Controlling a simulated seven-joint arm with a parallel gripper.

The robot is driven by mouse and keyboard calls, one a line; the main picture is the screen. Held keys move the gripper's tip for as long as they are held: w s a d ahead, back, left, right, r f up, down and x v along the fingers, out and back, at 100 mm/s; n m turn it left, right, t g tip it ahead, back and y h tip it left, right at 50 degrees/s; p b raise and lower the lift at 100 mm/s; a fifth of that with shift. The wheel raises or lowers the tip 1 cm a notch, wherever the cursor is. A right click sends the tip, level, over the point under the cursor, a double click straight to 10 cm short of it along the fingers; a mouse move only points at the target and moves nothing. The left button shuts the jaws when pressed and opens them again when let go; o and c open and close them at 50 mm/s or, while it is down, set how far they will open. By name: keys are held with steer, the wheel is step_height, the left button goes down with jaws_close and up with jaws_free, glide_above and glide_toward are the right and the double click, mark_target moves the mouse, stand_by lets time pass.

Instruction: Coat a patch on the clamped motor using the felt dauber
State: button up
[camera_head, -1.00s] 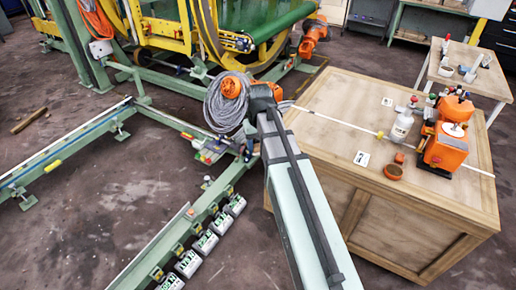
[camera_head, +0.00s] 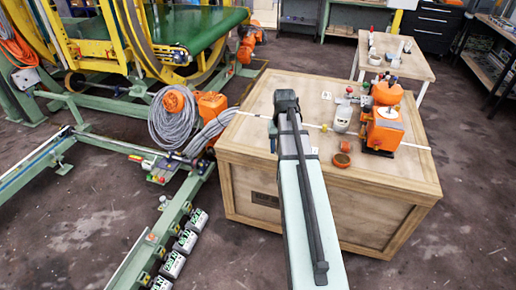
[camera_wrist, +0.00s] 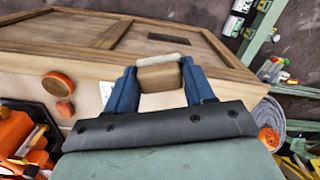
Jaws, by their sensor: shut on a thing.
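The felt dauber (camera_wrist: 160,77), a wooden block with a pale felt strip along its far edge, sits between the two blue fingers of my gripper (camera_wrist: 160,82) in the wrist view. The gripper is shut on it, and the felt touches nothing that I can see. In the head view, my arm hides the dauber and fingertips. The orange motor (camera_head: 384,128) stands on the right half of the wooden crate (camera_head: 385,182), to the right of my arm and apart from it. In the wrist view orange parts show at the left edge. I cannot make out the clamp or a patch.
A white bottle (camera_head: 342,118) stands left of the motor. A round orange-brown dish (camera_head: 341,160) and a small orange piece (camera_head: 345,147) lie in front. A side table (camera_head: 411,66) stands behind. Coiled grey cable (camera_head: 172,125) and green rails are left of the crate.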

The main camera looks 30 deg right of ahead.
steer(key=s+d+f+m, duration=0.2)
steer(key=s+d, duration=0.2)
steer(key=d, duration=0.8)
steer(key=s+d+f+m, duration=0.15)
steer(key=s+d, duration=0.35)
steer(key=d, duration=0.8)
glide_toward(342, 159)
steer(key=shift+m, duration=0.25)
steer(key=shift+f, duration=2.85)
steer(key=shift+f, duration=0.6)
steer(key=shift+r, duration=0.15)
step_height(342, 159, up, 7)
